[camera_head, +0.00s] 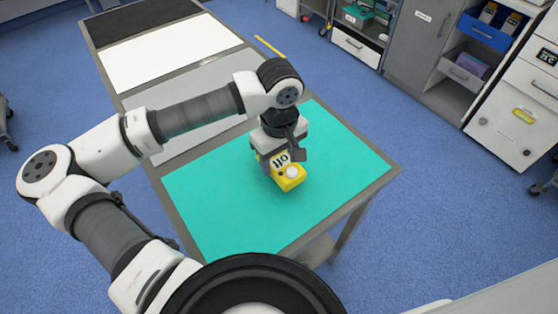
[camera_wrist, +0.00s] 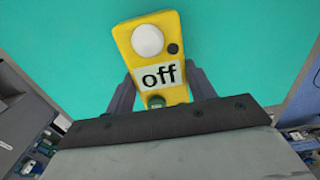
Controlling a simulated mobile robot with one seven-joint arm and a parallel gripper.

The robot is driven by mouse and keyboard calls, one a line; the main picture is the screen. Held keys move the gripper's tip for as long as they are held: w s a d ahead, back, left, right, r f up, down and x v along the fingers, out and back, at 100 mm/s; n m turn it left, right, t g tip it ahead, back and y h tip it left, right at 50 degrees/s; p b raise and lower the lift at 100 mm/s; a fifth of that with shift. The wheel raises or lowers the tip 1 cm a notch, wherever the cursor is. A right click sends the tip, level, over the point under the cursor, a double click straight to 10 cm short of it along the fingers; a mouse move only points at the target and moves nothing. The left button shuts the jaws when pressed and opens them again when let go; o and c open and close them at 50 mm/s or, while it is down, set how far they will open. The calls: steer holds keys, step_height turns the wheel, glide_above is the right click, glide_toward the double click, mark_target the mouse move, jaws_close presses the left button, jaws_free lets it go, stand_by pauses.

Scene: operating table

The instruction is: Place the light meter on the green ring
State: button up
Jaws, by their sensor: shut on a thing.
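The light meter (camera_head: 291,178) is a yellow block with a white round dome and a label reading "off". It also shows in the wrist view (camera_wrist: 176,95), with a dark dot beside the dome and a dark green round part at its lower end. My gripper (camera_head: 280,160) is shut on the light meter, with one finger on each side in the wrist view (camera_wrist: 160,88). The meter is over the turquoise table surface (camera_head: 220,200); I cannot tell whether it touches it. I cannot make out a green ring in either view.
The turquoise surface around the meter looks bare. A white panel (camera_head: 165,52) and a grey panel (camera_head: 190,90) lie further along the table. Its grey edge (camera_head: 350,200) is to the right. Cabinets with open drawers (camera_head: 475,50) stand beyond blue floor.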

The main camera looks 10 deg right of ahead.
steer(key=shift+f, duration=1.3)
steer(key=shift+f, duration=0.15)
steer(key=o, duration=0.8)
steer(key=shift+c, duration=0.2)
steer(key=o, duration=0.4)
steer(key=shift+o, duration=0.2)
